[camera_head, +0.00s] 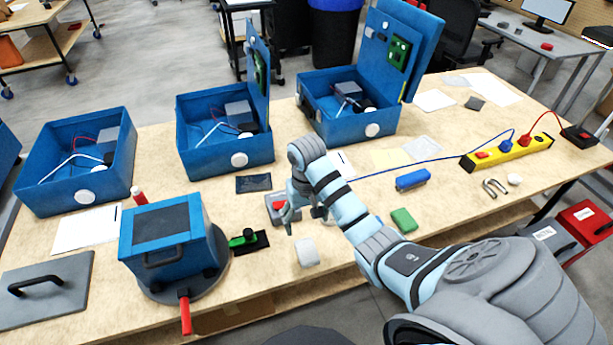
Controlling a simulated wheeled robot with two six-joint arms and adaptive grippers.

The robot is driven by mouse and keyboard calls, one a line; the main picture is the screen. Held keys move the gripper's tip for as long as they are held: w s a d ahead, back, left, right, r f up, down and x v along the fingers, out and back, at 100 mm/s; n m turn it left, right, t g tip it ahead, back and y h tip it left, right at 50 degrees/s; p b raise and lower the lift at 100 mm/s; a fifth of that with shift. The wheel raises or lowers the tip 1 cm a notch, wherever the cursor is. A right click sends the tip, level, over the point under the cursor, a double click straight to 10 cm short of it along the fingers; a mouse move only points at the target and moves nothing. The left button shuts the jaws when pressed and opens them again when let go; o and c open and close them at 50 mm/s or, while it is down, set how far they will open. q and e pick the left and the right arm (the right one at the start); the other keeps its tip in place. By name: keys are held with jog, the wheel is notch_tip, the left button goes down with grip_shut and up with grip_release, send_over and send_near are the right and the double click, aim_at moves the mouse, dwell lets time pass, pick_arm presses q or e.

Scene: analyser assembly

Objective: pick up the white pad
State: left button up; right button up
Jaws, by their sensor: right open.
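A small white pad (306,253) lies flat on the wooden table near its front edge, left of my right forearm. My right gripper (303,222) is open above the table, just beyond the pad, with its fingers pointing down. No contact between the gripper and the pad shows. The forearm and wrist hide part of the fingers. My left gripper is not in view.
A grey box with a red button (279,206) sits right behind the fingers. Left are a green-and-black part (243,239) and a blue device with a red handle (160,235). A green block (404,220) lies right of my forearm. Open blue cases (222,155) stand behind.

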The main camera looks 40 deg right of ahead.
aim_at(307, 250)
notch_tip(307, 250, down, 14)
jog(key=b, duration=0.3)
jog(key=shift+s, duration=0.1)
jog(key=shift+r, duration=0.1)
jog(key=c, duration=1)
